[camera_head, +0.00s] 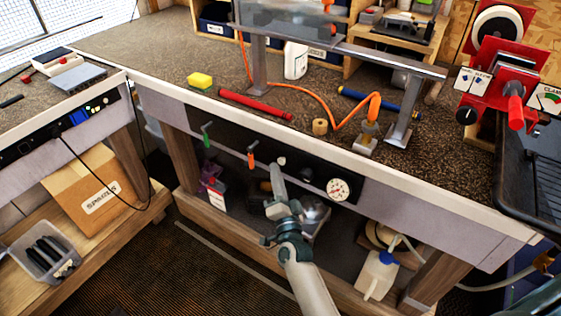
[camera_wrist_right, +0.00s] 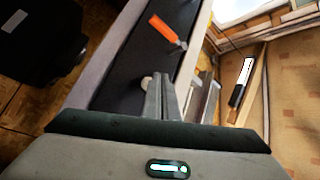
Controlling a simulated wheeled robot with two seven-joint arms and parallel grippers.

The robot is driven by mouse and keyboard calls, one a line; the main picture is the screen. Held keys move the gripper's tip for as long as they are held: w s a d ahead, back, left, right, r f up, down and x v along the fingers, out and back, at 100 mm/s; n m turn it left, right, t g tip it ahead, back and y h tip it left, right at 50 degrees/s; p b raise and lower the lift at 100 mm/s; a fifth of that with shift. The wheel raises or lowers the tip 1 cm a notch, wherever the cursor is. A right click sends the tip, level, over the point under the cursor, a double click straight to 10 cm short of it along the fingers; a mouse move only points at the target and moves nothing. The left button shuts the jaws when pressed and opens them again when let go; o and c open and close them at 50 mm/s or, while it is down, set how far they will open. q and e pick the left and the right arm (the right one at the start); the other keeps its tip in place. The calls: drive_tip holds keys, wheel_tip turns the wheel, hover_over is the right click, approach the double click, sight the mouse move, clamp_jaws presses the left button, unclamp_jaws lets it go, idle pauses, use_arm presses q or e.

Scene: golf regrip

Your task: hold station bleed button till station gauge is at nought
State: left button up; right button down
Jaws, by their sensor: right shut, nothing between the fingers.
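The station gauge (camera_head: 339,189) is a white round dial on the dark panel under the bench's front edge; its needle is too small to read surely. A small pale round button (camera_head: 281,160), likely the bleed button, sits left of the gauge on that panel. My right gripper (camera_head: 275,168) is shut and empty, its tips right by the button. In the right wrist view the shut fingers (camera_wrist_right: 163,80) are beside the pale button (camera_wrist_right: 147,83); I cannot tell whether they touch it. My left gripper is not in view.
On the panel, a green-handled lever (camera_head: 207,137), an orange-handled lever (camera_head: 251,158) and a black knob (camera_head: 306,175) flank the button. An orange hose (camera_head: 313,98) lies on the bench top. A white jug (camera_head: 377,274) stands below right. A red clamp (camera_head: 510,95) is at right.

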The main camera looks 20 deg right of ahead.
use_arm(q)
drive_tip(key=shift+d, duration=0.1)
use_arm(e)
drive_tip(key=shift+a, duration=0.1)
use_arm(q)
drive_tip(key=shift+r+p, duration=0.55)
use_arm(e)
drive_tip(key=s+a, duration=0.1)
drive_tip(key=a, duration=0.1)
drive_tip(key=s+a, duration=0.2)
drive_tip(key=shift+s, duration=0.1)
idle(0.4)
